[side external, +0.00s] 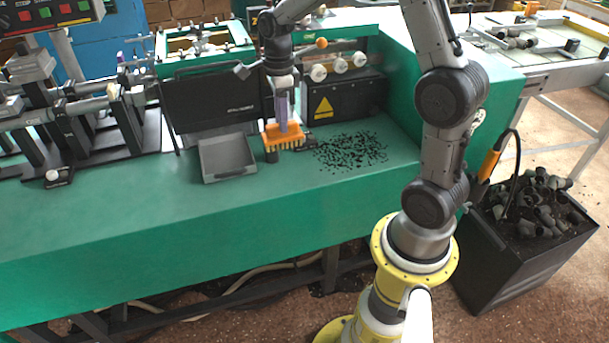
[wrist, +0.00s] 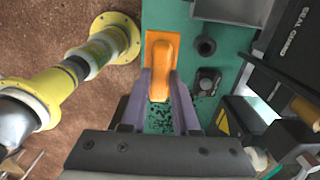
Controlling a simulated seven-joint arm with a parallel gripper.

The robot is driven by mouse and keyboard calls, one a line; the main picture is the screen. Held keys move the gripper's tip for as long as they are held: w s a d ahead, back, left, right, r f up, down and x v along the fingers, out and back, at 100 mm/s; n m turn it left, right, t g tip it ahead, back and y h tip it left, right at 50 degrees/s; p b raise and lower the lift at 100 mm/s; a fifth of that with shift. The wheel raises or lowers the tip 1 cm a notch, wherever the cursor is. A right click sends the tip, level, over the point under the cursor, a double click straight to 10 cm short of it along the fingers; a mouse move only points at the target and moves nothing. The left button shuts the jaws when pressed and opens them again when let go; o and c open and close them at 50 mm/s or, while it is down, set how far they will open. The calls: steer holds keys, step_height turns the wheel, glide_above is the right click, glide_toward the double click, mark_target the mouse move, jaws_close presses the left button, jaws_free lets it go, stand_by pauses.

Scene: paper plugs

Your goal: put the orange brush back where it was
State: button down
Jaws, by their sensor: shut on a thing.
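I cannot tell whether the bristles touch the bench. My gripper (side external: 284,120) points down from above with its purple fingers shut on the brush. In the wrist view, the brush (wrist: 161,62) lies lengthwise between the fingertips (wrist: 160,88), with its far end sticking out beyond them. Part of the dustpan shows at the top of that view (wrist: 232,8).
Black crumbs (side external: 350,151) lie scattered on the bench right of the brush. A black box with a yellow warning sign (side external: 323,106) stands behind. A small black round piece (wrist: 206,46) and a black block (wrist: 208,82) are close to the brush. The bench front (side external: 200,220) is clear.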

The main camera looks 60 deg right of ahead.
steer(key=s+a, duration=0.2)
steer(key=s, duration=1.4)
steer(key=shift+w+d+f, duration=1.15)
steer(key=shift+w+f, duration=0.8)
steer(key=shift+f, duration=0.2)
steer(key=shift+w+d+f, duration=1.15)
steer(key=shift+w+f, duration=0.75)
steer(key=shift+f, duration=0.25)
steer(key=shift+w+d+f, duration=1.15)
steer(key=shift+w+f, duration=0.8)
steer(key=shift+f, duration=0.2)
steer(key=shift+f, duration=0.1)
steer(key=c, duration=0.7)
jaws_free()
steer(key=shift+o, duration=0.2)
